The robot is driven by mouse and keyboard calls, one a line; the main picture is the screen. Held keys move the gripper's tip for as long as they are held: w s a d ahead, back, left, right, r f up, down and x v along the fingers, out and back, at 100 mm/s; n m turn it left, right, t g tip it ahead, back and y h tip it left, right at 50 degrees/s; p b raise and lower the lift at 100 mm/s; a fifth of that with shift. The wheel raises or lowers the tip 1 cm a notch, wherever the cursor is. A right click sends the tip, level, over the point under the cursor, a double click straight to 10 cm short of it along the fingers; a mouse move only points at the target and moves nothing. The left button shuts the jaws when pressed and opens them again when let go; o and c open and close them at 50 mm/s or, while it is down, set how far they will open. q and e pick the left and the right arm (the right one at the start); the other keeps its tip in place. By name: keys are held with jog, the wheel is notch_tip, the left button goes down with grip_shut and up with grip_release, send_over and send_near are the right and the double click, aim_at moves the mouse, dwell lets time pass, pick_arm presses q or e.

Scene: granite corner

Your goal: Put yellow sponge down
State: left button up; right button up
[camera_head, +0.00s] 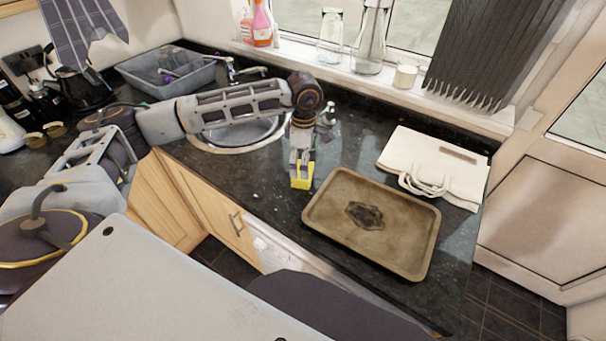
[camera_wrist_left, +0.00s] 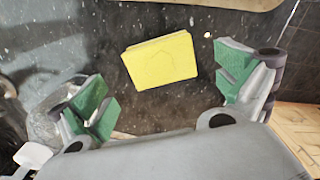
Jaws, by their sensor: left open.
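The yellow sponge (camera_head: 302,180) is on the dark granite counter between the sink and the baking tray. In the left wrist view the sponge (camera_wrist_left: 161,60) lies flat, with bare counter around it. My left gripper (camera_head: 301,166) is right above the sponge in the head view. In the left wrist view its green-padded fingers (camera_wrist_left: 168,92) are wide apart, one to each side of the sponge and clear of it. The gripper hides part of the sponge in the head view. My right gripper is in neither view.
A worn baking tray (camera_head: 335,238) lies right of the sponge, with a white cloth bag (camera_head: 430,158) behind it. The round sink (camera_head: 238,144) and a grey basin (camera_head: 137,73) are to the left. Glass bottles (camera_head: 370,40) stand on the windowsill. The counter's front edge is close.

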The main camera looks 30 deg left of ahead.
pick_arm(q)
jog(key=shift+f, duration=0.1)
jog(key=shift+s+f+p, duration=0.1)
jog(key=shift+f+p, duration=0.2)
jog(key=shift+f, duration=0.35)
jog(key=shift+a+f+p, duration=0.1)
jog(key=shift+f+p, duration=0.3)
jog(key=shift+f, duration=1.45)
jog(key=shift+c, duration=0.7)
jog(key=c, duration=0.8)
jog(key=shift+r, duration=0.15)
